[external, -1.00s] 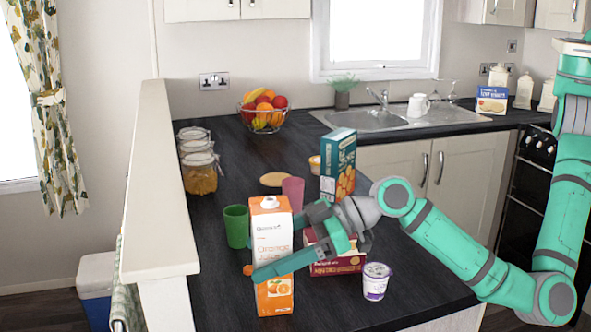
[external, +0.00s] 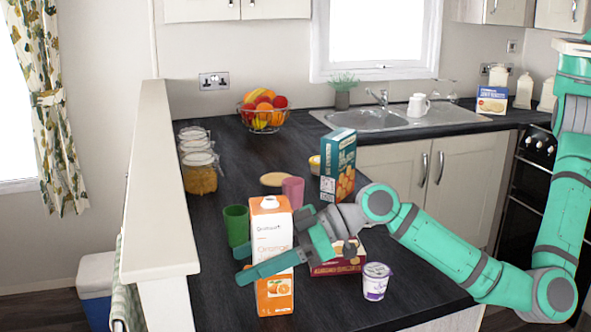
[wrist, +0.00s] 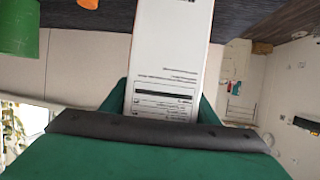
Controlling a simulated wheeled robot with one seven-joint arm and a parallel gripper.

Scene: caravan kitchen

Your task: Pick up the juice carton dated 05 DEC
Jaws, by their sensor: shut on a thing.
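In the wrist view a white face of the carton (wrist: 172,52) with small print and a boxed label sits between my fingers (wrist: 165,98); I cannot read a date.
A green cup (external: 236,225) stands close left of the carton, a pink cup (external: 293,190) behind. A dark red box (external: 340,264) and a yogurt pot (external: 376,281) are to the right. A teal box (external: 338,165) stands farther back. Jars (external: 198,172) line the left ledge.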

